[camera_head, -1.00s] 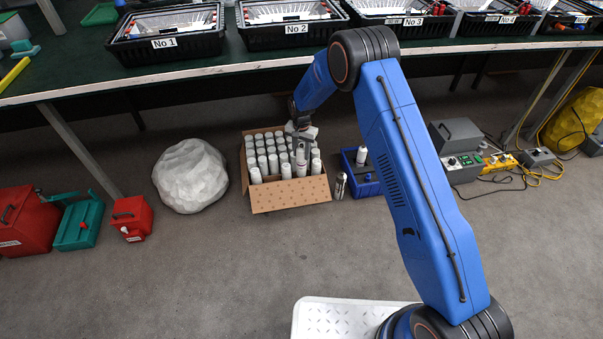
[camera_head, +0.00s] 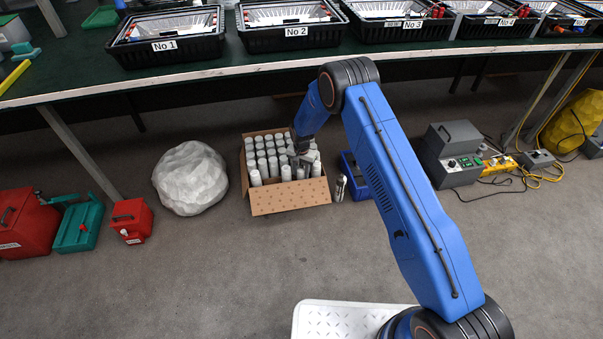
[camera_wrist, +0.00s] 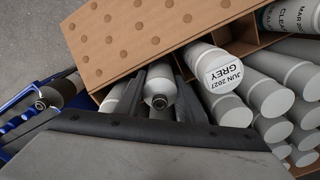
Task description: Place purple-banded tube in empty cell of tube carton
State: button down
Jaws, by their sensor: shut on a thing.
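The tube carton (camera_head: 290,197) is an open cardboard box on the floor, filled with rows of pale capped tubes. It also shows in the wrist view (camera_wrist: 140,35). My gripper (camera_head: 301,160) is down at the carton's right part; in the wrist view its dark fingers (camera_wrist: 160,88) are shut on a pale tube (camera_wrist: 159,78) with a round nozzle end. The held tube is in the near-wall row, but how deep it sits is hidden. No purple band shows on it.
A dark-labelled can (camera_head: 340,188) stands on the floor just right of the carton. A blue crate (camera_head: 350,170) is beyond it, partly behind my arm. A white rock-like lump (camera_head: 190,177) lies left of the carton. The bench edge overhangs behind. Floor in front is clear.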

jog(key=c, duration=1.5)
grip_release()
jog(key=shift+o, duration=0.2)
notch_tip(320, 180, up, 12)
jog(key=shift+r, duration=0.1)
jog(key=shift+s, duration=0.1)
